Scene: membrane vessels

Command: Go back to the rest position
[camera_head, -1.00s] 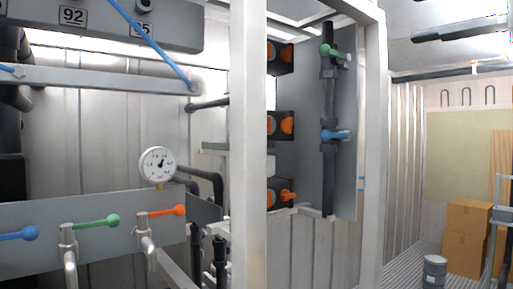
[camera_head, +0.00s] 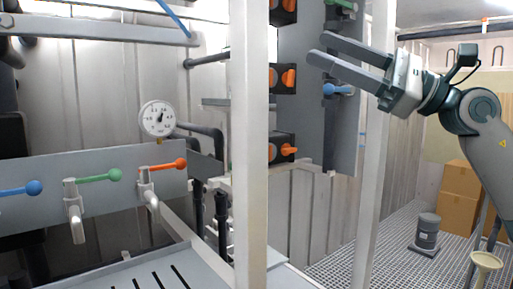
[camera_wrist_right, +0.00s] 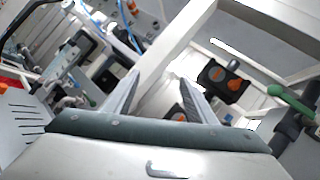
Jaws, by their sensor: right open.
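My right gripper (camera_head: 318,48) is raised at the upper right in the head view, its arm coming in from the right edge. Its two long grey fingers point left and are apart with nothing between them. In the head view they appear in front of the grey panel with the blue-handled valve (camera_head: 338,90). In the right wrist view the fingers (camera_wrist_right: 157,88) are also spread and empty, with the white frame post behind them. My left gripper is in neither view.
A white upright post (camera_head: 248,150) stands left of the gripper. Orange-knobbed switches (camera_head: 283,78) sit beside it. A gauge (camera_head: 157,118) and blue, green and orange valve handles (camera_head: 100,177) are at the left. A grey drum (camera_head: 427,232) and cardboard boxes (camera_head: 459,193) stand on the floor at right.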

